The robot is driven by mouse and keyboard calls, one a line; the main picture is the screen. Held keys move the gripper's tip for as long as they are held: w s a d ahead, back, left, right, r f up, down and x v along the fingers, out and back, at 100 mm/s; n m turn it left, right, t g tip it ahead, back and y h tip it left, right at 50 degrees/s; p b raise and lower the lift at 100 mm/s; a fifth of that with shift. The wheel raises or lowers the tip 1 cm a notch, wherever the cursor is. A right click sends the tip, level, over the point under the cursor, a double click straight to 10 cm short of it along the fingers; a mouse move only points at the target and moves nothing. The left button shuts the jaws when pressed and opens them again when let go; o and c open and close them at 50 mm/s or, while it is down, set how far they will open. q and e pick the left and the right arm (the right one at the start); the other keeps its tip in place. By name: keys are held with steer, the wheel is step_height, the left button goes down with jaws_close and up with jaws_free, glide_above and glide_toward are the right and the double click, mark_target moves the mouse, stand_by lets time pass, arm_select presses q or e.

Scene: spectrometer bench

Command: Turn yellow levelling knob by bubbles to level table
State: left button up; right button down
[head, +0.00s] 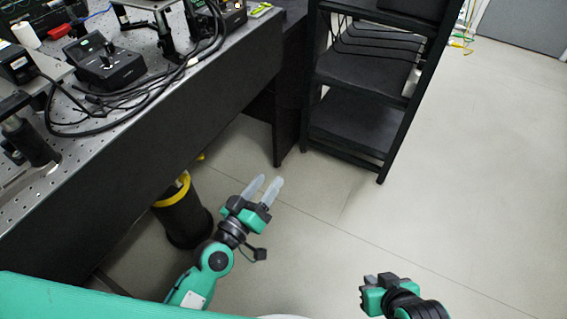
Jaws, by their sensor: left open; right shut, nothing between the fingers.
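The perforated optical table (105,178) fills the upper left. Under its edge stands a black cylindrical leg (186,220) with a yellow ring or collar (172,193) at its top. A small yellow piece (200,156) shows just beyond it at the table's underside; I cannot tell whether either is the levelling knob. No bubble level can be made out. My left gripper (266,186) is open and empty, over the floor to the right of the leg and apart from it. My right gripper (378,279) is shut and empty, low over the floor at the bottom right.
A black control box (104,67) and looped black cables (110,122) lie on the table. A black shelf rack (362,76) stands at the back, right of the table. The pale floor (470,160) to the right is clear.

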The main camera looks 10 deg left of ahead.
arm_select(q)
steer(key=w+a+n+t+y, duration=0.3)
steer(key=n+y, duration=0.1)
steer(key=n, duration=0.1)
steer(key=n+g+y, duration=1.1)
steer(key=n+y, duration=0.3)
steer(key=y, duration=0.2)
glide_toward(187, 181)
steer(key=b+x, duration=0.2)
steer(key=x, duration=0.4)
steer(key=shift+b+x, duration=0.45)
steer(key=shift+x, duration=0.4)
steer(key=shift+w+a, duration=0.3)
steer(key=shift+a, duration=0.1)
arm_select(e)
steer(key=w+a+r+t+y, duration=0.4)
steer(key=a+r+t, duration=0.2)
steer(key=a+t, duration=0.2)
steer(key=shift+w+a+r, duration=0.2)
steer(key=shift+r, duration=0.15)
